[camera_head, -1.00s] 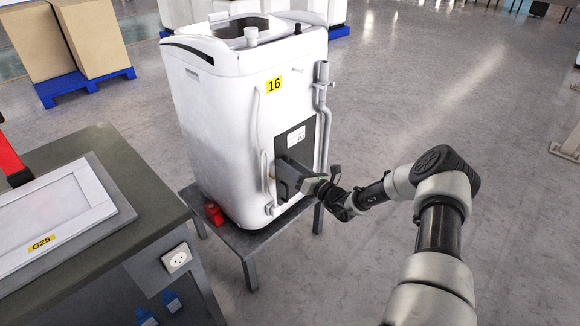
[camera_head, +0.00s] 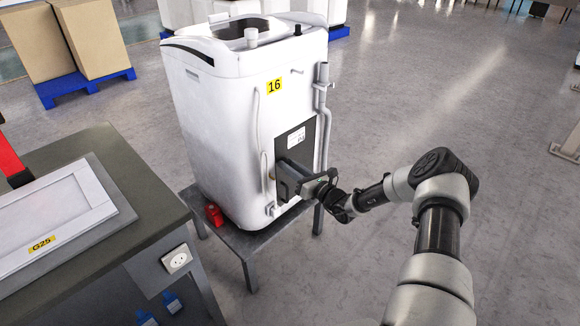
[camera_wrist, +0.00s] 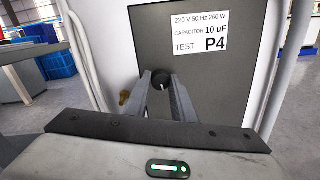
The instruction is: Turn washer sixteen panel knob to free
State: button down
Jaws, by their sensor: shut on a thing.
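The white washer (camera_head: 215,130) with a yellow "16" label (camera_head: 274,86) stands upright on a low grey table (camera_head: 250,240). Its dark side panel (camera_head: 310,138) carries a white label, which reads "TEST P4" in the wrist view (camera_wrist: 201,33). My gripper (camera_head: 280,176) is at the lower part of this panel. In the wrist view my gripper (camera_wrist: 159,84) has its two fingers on either side of a small dark round knob (camera_wrist: 158,80) with a light mark on its face. The fingers are shut on the knob. Their contact points are partly hidden.
A grey pipe (camera_head: 324,110) runs down the washer right of the panel. A small brass part (camera_wrist: 125,98) sits left of the fingers. A red object (camera_head: 213,214) stands on the low table. A workbench (camera_head: 150,205) is at left. Open floor lies to the right.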

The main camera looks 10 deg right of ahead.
jog(key=shift+f+n+y, duration=0.1)
jog(key=shift+n+y, duration=0.25)
jog(key=shift+n, duration=3.7)
jog(key=shift+n+y, duration=0.35)
jog(key=shift+n, duration=3.7)
jog(key=c, duration=1.5)
grip_release()
jog(key=shift+d, duration=0.1)
jog(key=p+v, duration=0.2)
jog(key=v, duration=1.5)
jog(key=shift+s+d, duration=0.15)
